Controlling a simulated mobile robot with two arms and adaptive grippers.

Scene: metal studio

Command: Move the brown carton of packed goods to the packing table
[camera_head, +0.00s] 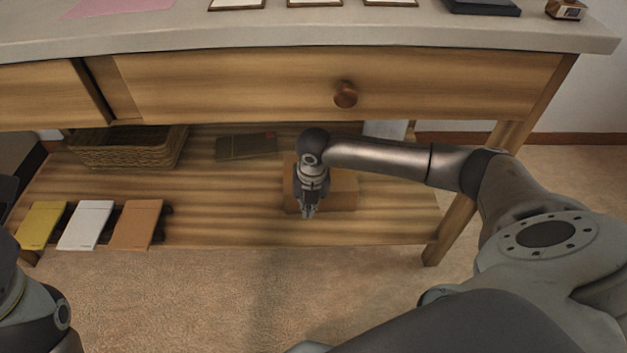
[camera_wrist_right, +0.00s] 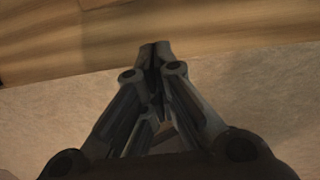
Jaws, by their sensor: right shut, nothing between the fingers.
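A brown carton (camera_head: 344,190) sits on the lower wooden shelf of a table, partly hidden behind my right gripper and wrist. My right gripper (camera_head: 308,214) points down in front of the carton's left part; its fingers are together with nothing between them. In the right wrist view the shut fingertips (camera_wrist_right: 155,48) overlap the edge of a wooden surface. Whether the gripper touches the carton I cannot tell. Part of my left arm shows at the lower left, but its gripper is not visible. I cannot tell whether this table is the packing table.
The grey tabletop (camera_head: 300,32) and the drawer front (camera_head: 230,85) overhang the shelf (camera_head: 215,190). A wicker basket (camera_head: 128,148), a dark flat box (camera_head: 246,146) and yellow, white (camera_head: 86,225) and orange (camera_head: 137,224) folders lie on the shelf. A table leg (camera_head: 455,225) stands right of the carton.

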